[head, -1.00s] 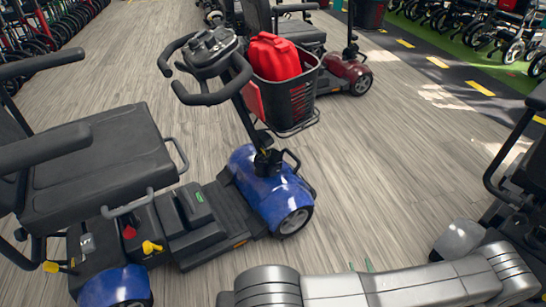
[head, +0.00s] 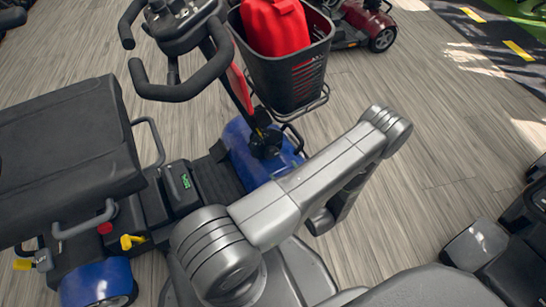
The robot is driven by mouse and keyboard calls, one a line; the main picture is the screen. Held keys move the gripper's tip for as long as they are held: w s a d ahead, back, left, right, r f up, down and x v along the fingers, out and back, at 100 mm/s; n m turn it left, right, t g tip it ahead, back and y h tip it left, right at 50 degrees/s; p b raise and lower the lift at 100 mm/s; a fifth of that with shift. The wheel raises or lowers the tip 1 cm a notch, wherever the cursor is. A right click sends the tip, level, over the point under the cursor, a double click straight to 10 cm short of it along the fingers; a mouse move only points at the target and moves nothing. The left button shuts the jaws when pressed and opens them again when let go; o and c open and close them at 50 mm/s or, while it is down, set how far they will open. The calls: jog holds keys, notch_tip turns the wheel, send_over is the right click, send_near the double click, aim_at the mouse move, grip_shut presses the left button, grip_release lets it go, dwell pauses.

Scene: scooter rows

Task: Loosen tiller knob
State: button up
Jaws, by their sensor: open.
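The blue scooter (head: 240,150) stands left of centre. Its black tiller (head: 225,70) leans up from the blue front cover to the handlebar (head: 180,92) at the top left. At the tiller's foot is a dark joint (head: 266,143) with a small yellow part; the knob's shape is too small to make out. My arm is folded in front of the scooter's front end, its elbow raised. My gripper (head: 321,222) is a dark shape at the folded end, partly hidden behind my upper arm. It is open, right of and nearer than the tiller foot, touching nothing I can see.
A black basket (head: 290,75) with a red container (head: 276,25) hangs on the tiller's front. The scooter's seat (head: 70,150) fills the left. A red scooter (head: 365,22) stands behind. Another dark scooter (head: 510,235) is at the right edge. The wood floor (head: 450,140) between is clear.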

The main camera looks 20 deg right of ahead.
aim_at(273, 155)
jog(key=w, duration=0.3)
jog(key=w+b, duration=0.1)
jog(key=w, duration=0.4)
jog(key=shift+w+a, duration=0.25)
jog(key=shift+w, duration=0.1)
jog(key=c, duration=1)
jog(key=shift+b, duration=0.3)
